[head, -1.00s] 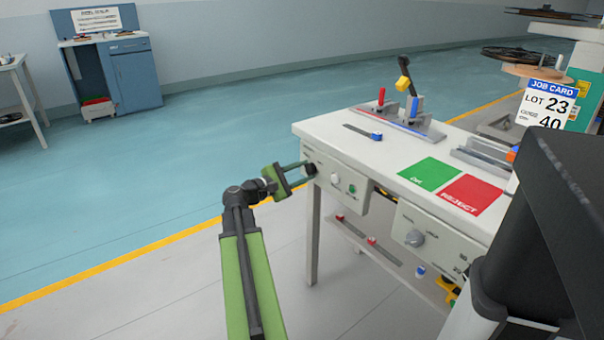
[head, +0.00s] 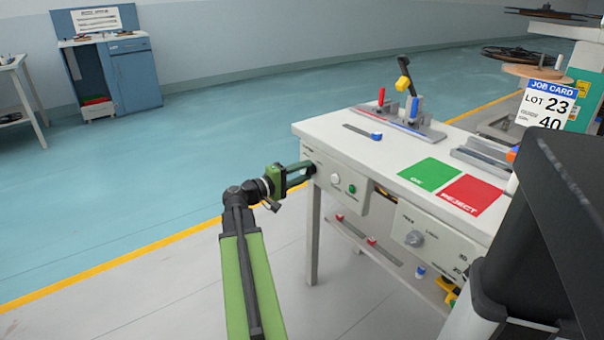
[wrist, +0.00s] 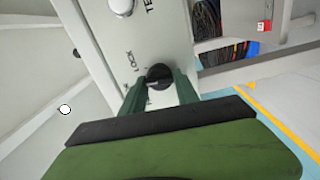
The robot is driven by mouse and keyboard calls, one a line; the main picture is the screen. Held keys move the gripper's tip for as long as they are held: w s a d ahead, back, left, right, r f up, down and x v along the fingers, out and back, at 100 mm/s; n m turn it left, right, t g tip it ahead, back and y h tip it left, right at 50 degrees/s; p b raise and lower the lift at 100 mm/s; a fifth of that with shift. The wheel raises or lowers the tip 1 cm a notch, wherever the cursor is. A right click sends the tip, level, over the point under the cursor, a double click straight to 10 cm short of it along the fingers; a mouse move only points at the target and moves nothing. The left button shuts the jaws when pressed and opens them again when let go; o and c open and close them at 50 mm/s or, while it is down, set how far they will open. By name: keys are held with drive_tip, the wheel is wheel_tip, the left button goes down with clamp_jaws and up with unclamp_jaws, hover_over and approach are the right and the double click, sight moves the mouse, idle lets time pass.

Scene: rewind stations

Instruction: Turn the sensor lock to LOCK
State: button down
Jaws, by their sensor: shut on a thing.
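The sensor lock is a small black round knob (wrist: 158,74) on the pale front panel (wrist: 172,35) of the bench, with the word LOCK printed beside it in the wrist view. My gripper (wrist: 160,82) has its two green fingers on either side of the knob and is shut on it. Which way the knob points is hard to tell. In the head view my gripper (head: 308,171) reaches the left end of the bench front panel (head: 352,199), and its fingers hide the knob.
A white button (head: 335,178) and a green button (head: 351,188) sit right of the knob. A grey dial (head: 414,239) is on another panel farther right. The bench top (head: 345,127) carries a lever fixture (head: 404,85), a green OK pad (head: 430,174) and a red REJECT pad (head: 471,194). Floor left of the bench is clear.

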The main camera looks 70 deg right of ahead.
drive_tip(key=m, duration=0.4)
drive_tip(key=shift+w+m, duration=0.1)
drive_tip(key=shift+m, duration=0.3)
idle(1.3)
drive_tip(key=c, duration=0.9)
unclamp_jaws()
drive_tip(key=shift+c, duration=0.2)
drive_tip(key=v, duration=1.7)
drive_tip(key=shift+a, duration=0.25)
